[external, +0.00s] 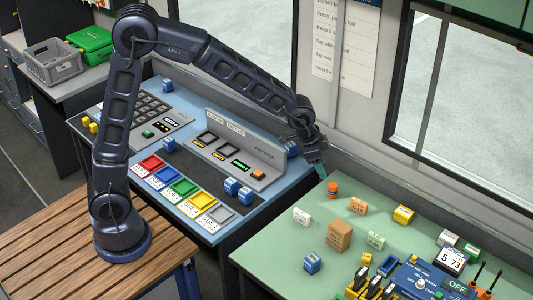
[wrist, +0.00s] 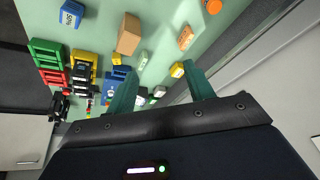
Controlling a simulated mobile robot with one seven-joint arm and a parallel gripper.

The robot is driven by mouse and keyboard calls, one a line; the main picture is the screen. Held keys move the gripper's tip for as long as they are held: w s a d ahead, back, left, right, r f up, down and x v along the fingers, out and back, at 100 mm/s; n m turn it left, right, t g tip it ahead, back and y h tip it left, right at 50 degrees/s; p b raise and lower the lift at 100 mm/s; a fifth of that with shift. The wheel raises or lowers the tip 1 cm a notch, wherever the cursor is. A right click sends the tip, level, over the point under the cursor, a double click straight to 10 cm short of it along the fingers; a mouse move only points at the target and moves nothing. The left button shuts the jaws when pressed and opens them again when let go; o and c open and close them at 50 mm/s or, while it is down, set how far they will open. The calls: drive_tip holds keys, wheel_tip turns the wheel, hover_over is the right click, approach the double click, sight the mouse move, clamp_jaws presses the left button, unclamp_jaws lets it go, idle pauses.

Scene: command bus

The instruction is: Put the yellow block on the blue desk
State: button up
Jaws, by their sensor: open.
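A yellow block (external: 403,214) with a pale label rests on the green desk (external: 290,250), near its back edge. It also shows in the wrist view (wrist: 177,69), between the finger lines and close to the right finger. A smaller yellow block (external: 367,258) lies further forward on the green desk. The blue desk (external: 190,95) stands to the left, with a console and keypad on it. My gripper (external: 322,170) is open and empty, raised near the gap between the desks, left of the yellow block. Its green fingers show in the wrist view (wrist: 155,68).
An orange cylinder (external: 332,188), a brown box (external: 339,235) and several small blocks stand on the green desk. A blue device (external: 415,280) is at its front right. Blue blocks (external: 231,186) and coloured trays (external: 183,187) occupy the blue desk's front. Wall and windows lie behind.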

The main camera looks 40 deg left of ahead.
drive_tip(key=d+f+m, duration=0.2)
drive_tip(key=d+f, duration=0.5)
drive_tip(key=d, duration=0.3)
drive_tip(key=m+g+h, duration=0.1)
drive_tip(key=g, duration=0.1)
approach(369, 257)
drive_tip(key=shift+x, duration=5.2)
drive_tip(key=shift+w+a, duration=0.1)
drive_tip(key=c, duration=1.1)
clamp_jaws()
drive_tip(key=shift+r+t, duration=0.1)
drive_tip(key=shift+t, duration=0.2)
wheel_tip(369, 257, up, 20)
